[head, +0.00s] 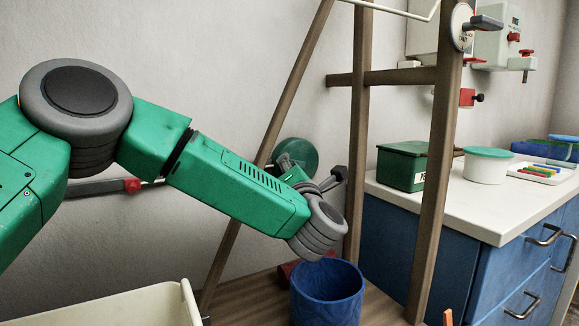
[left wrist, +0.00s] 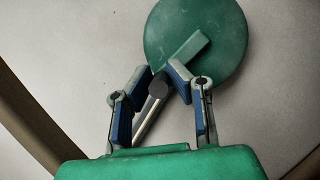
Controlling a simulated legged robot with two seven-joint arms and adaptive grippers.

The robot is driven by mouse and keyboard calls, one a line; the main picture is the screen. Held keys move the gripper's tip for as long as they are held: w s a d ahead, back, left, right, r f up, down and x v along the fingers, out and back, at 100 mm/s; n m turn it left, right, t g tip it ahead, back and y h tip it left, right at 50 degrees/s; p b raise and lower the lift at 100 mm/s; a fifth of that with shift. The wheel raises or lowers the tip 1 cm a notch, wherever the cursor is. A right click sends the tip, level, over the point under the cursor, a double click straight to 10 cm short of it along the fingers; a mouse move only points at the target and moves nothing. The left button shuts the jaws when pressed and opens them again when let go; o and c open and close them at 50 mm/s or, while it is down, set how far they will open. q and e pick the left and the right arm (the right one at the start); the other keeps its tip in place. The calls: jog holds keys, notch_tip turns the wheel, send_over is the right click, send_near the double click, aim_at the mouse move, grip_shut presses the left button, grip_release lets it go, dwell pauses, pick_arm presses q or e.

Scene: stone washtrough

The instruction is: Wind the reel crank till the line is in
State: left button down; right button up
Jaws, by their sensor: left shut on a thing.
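The reel is a round green disc (left wrist: 205,35) on the wall, filling the upper part of the left wrist view; it is partly hidden behind my arm in the head view (head: 305,150). A green bar lies across its face. The crank handle shows as a dark round knob (left wrist: 157,89) with a grey rod running down from it. My left gripper (left wrist: 162,76) has its blue-padded fingers on either side of the knob and is shut on it. In the head view the left gripper (head: 288,163) is small and partly hidden by my wrist. The line cannot be made out. My right gripper is not in view.
A wooden frame (head: 430,200) stands to the right of my arm, with a blue bucket (head: 328,295) below my wrist. A worktop (head: 500,218) at right bears a green box (head: 402,168) and a lidded tub (head: 486,168). A cream basin (head: 110,305) is at lower left.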

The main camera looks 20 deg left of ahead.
pick_arm(q)
jog(key=shift+d+m+p, duration=0.1)
jog(key=shift+m+p, duration=0.2)
jog(key=shift+p, duration=0.05)
jog(key=m+p, duration=0.2)
jog(key=p, duration=0.1)
jog(key=r+m+h+p, duration=0.1)
jog(key=p, duration=0.2)
jog(key=r+m+g+h+p, duration=0.1)
jog(key=m+p, duration=0.1)
jog(key=p, duration=0.1)
jog(key=shift+w+d+r+m, duration=0.25)
jog(key=shift+w+d+m, duration=0.05)
jog(key=shift+w+d, duration=0.1)
jog(key=shift+w+d+m+g+h+p, duration=0.2)
jog(key=shift+m+g+h+p, duration=0.1)
jog(key=shift+m+p, duration=0.7)
jog(key=c, duration=1.5)
grip_release()
jog(key=shift+c, duration=0.2)
jog(key=shift+d, duration=0.1)
